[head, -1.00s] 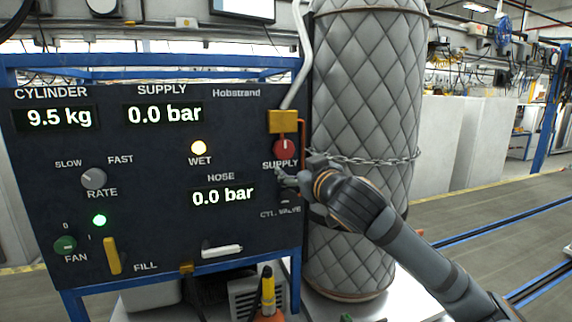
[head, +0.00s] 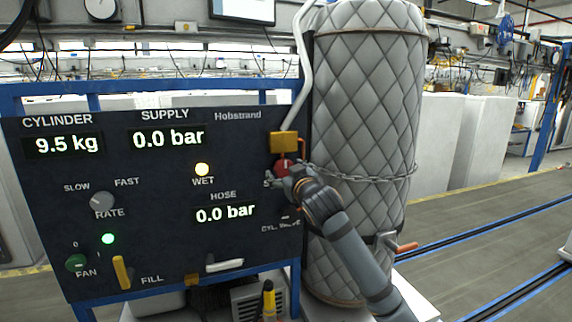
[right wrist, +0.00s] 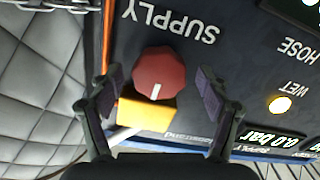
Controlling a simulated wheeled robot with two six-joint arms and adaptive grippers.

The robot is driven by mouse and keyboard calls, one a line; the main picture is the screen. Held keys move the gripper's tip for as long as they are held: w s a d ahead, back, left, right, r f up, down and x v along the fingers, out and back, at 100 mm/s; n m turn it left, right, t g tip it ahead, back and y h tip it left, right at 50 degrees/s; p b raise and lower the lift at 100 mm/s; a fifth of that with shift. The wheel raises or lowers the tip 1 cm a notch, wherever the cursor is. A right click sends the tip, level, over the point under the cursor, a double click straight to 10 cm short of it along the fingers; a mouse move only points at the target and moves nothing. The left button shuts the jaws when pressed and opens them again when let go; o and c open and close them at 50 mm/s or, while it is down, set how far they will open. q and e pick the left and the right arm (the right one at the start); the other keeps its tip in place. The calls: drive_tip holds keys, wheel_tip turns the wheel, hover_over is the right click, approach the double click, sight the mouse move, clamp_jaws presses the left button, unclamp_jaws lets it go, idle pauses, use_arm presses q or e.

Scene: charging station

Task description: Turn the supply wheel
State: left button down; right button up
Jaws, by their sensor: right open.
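The red supply wheel (head: 283,167) is on the right edge of the dark panel (head: 130,240), under a yellow block (head: 284,143). In the head view my right gripper (head: 284,180) partly covers the wheel and its SUPPLY label. In the right wrist view the wheel (right wrist: 158,73) has a white mark and sits between the two open fingers of my right gripper (right wrist: 157,92). Both fingers stand apart from the wheel, with a gap on each side. The supply display (head: 168,139) reads 0.0 bar. My left gripper is not in view.
A quilted grey cylinder (head: 365,110) with a chain (head: 365,177) around it stands right of the panel. An orange-red handle (head: 403,247) is near its lower right. The hose display (head: 225,213) reads 0.0 bar, and the WET lamp (head: 202,169) glows yellow.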

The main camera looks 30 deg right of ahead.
drive_tip(key=shift+c, duration=0.5)
drive_tip(key=c, duration=1.1)
drive_tip(key=shift+o, duration=0.2)
drive_tip(key=shift+n, duration=0.3)
drive_tip(key=n+p, duration=0.2)
drive_tip(key=n, duration=0.1)
drive_tip(key=shift+r, duration=0.15)
drive_tip(key=shift+n+p, duration=1)
drive_tip(key=shift+n, duration=0.7)
drive_tip(key=o, duration=1.2)
drive_tip(key=shift+c, duration=0.2)
